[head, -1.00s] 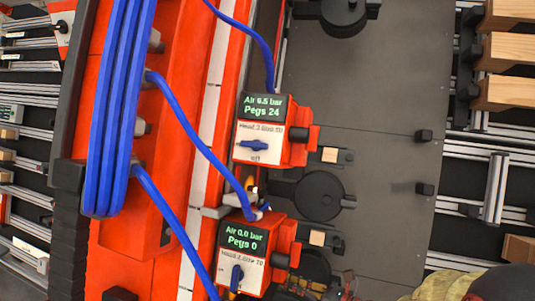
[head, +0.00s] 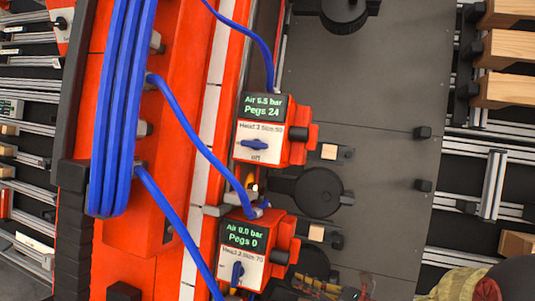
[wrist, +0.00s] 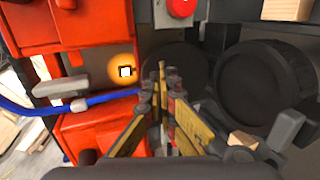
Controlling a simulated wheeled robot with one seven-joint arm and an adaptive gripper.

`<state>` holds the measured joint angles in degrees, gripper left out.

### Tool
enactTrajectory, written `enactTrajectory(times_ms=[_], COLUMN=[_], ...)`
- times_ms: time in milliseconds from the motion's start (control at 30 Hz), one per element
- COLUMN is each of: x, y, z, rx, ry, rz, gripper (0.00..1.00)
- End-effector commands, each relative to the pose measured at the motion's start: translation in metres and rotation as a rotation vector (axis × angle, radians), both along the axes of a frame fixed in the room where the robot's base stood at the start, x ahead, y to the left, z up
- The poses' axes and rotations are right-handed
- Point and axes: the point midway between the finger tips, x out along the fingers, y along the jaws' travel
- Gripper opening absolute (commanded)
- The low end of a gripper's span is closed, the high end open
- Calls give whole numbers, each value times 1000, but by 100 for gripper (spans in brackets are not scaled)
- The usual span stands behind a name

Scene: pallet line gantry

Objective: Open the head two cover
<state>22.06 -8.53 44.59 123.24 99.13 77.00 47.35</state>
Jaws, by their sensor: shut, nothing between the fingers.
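The upper control box (head: 301,138) in the head view reads Air 6.5 bar, Pegs 24; its blue knob (head: 254,144) lies horizontal. The lower box (head: 283,240) reads Air 0.0 bar, Pegs 0; its blue knob (head: 237,273) stands upright. Both small labels seem to say Head 2, but are blurred. A black round cover-like disc (head: 318,192) sits right of the boxes. The wrist view shows a large black round part (wrist: 262,85) right of my gripper (wrist: 163,88), and another disc (wrist: 186,66) partly behind its fingers. The yellow-and-black fingers are shut and empty. I cannot tell which part is head two's cover.
Blue hoses (head: 122,105) run down the red gantry (head: 185,60) at left. In the wrist view, a glowing orange lamp (wrist: 123,71), grey bar (wrist: 61,87) and red button (wrist: 181,5) lie near the fingers. Wooden blocks (head: 508,50) sit at right. The dark plate (head: 385,90) has clear room.

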Motion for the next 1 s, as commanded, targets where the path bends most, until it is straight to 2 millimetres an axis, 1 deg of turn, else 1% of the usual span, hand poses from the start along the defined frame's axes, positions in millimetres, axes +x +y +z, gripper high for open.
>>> enactTrajectory(times_ms=[600, 1000], x=[-14, -15], y=[-22, -23], z=[4, 4], rx=[0, -4], ry=[0, -7], rz=[0, 1], gripper=[0, 0])
